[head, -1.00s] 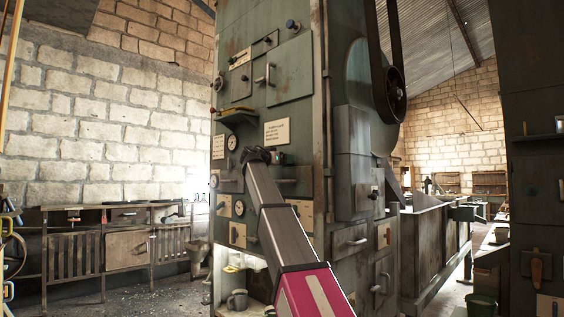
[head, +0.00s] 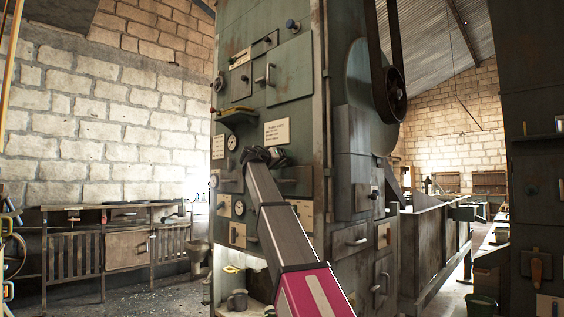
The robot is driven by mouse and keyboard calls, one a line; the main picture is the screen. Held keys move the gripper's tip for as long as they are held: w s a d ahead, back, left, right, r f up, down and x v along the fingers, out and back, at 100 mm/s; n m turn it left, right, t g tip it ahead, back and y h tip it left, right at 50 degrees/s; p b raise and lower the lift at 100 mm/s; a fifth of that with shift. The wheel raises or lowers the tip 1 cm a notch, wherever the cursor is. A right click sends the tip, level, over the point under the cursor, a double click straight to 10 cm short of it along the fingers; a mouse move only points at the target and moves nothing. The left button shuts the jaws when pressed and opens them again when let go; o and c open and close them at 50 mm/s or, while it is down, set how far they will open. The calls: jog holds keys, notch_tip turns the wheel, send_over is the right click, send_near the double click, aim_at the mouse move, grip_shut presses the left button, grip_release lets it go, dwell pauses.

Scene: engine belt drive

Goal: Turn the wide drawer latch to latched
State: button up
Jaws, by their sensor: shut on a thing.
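My arm reaches up to the front of the tall green machine (head: 292,60). My gripper (head: 279,157) is small and dark at the arm's end, close against the panel below a white sign. It is shut on what appears to be the wide drawer latch, which is mostly hidden by the gripper, so its exact angle cannot be read. A wide drawer front with a bar handle (head: 290,182) lies just below and to the right of the gripper. My arm covers part of the panel there.
Round gauges (head: 232,142) sit left of my gripper, and a small green shelf (head: 236,116) juts out above them. A lower opening holds a grey mug (head: 238,299). A wooden bench (head: 125,248) stands along the left wall, with open floor before it.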

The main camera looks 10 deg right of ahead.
jog(key=n, duration=1.2)
jog(key=shift+n, duration=0.3)
dwell(0.4)
jog(key=o, duration=0.7)
jog(key=shift+o, duration=0.2)
jog(key=shift+s+a, duration=0.1)
jog(key=v, duration=1)
jog(key=shift+s+a, duration=0.15)
jog(key=shift+a, duration=0.1)
